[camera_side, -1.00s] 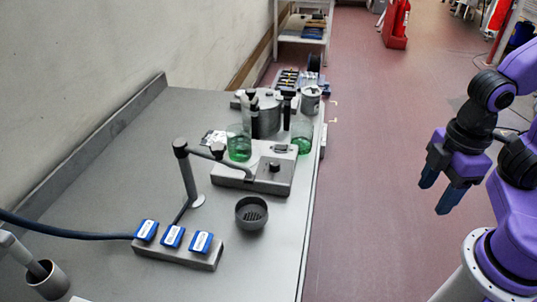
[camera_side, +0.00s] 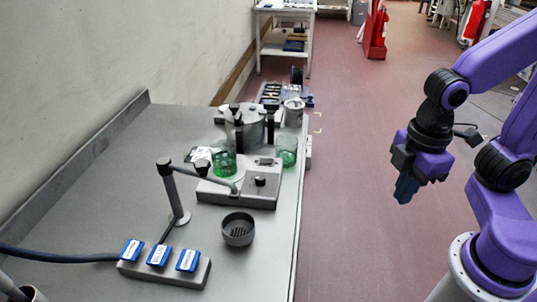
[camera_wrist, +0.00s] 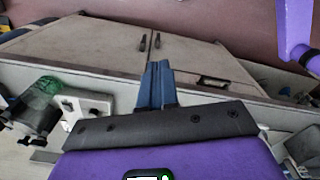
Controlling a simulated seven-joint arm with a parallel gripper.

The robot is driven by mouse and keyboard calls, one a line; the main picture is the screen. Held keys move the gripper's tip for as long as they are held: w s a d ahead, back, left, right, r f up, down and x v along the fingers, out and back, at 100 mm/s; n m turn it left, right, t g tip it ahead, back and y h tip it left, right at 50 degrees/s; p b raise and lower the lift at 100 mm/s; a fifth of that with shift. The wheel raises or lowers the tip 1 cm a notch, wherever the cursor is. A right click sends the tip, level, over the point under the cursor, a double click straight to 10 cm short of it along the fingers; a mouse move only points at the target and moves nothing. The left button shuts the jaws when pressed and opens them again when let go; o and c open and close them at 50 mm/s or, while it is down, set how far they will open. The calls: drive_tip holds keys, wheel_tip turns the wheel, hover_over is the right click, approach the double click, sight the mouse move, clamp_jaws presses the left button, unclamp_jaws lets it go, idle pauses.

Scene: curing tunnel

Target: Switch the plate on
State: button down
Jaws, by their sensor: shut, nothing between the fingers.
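The plate (camera_side: 235,194) is a low grey box on the bench, with a dark round knob (camera_side: 260,181) on its top and a small dark panel behind the knob. Part of it seems to show at the left of the wrist view (camera_wrist: 98,104). My gripper (camera_side: 405,192) hangs over the floor, right of the bench and apart from the plate. Its blue fingers point down and are together and empty; they also show closed in the wrist view (camera_wrist: 158,68). I cannot read the knob's setting.
Two green glass beakers (camera_side: 286,158) (camera_side: 224,164) stand behind the plate. A jointed grey post (camera_side: 175,195) stands left of it, with an arm reaching over it. A dark cup (camera_side: 238,230) and a blue-switched power strip (camera_side: 165,268) are in front. The bench's left side is clear.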

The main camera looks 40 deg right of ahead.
drive_tip(key=w+a+r+n, duration=0.25)
drive_tip(key=w+a, duration=0.25)
drive_tip(key=w, duration=0.5)
drive_tip(key=n+g+h, duration=0.1)
drive_tip(key=n, duration=1)
hover_over(271, 160)
drive_tip(key=w+a, duration=0.1)
drive_tip(key=a, duration=0.1)
wheel_tip(271, 160, down, 2)
drive_tip(key=shift+w+d, duration=0.15)
drive_tip(key=shift+d, duration=0.05)
drive_tip(key=shift+f, duration=0.1)
drive_tip(key=f, duration=0.9)
drive_tip(key=s+d+f, duration=0.1)
drive_tip(key=f, duration=0.4)
drive_tip(key=shift+s, duration=0.1)
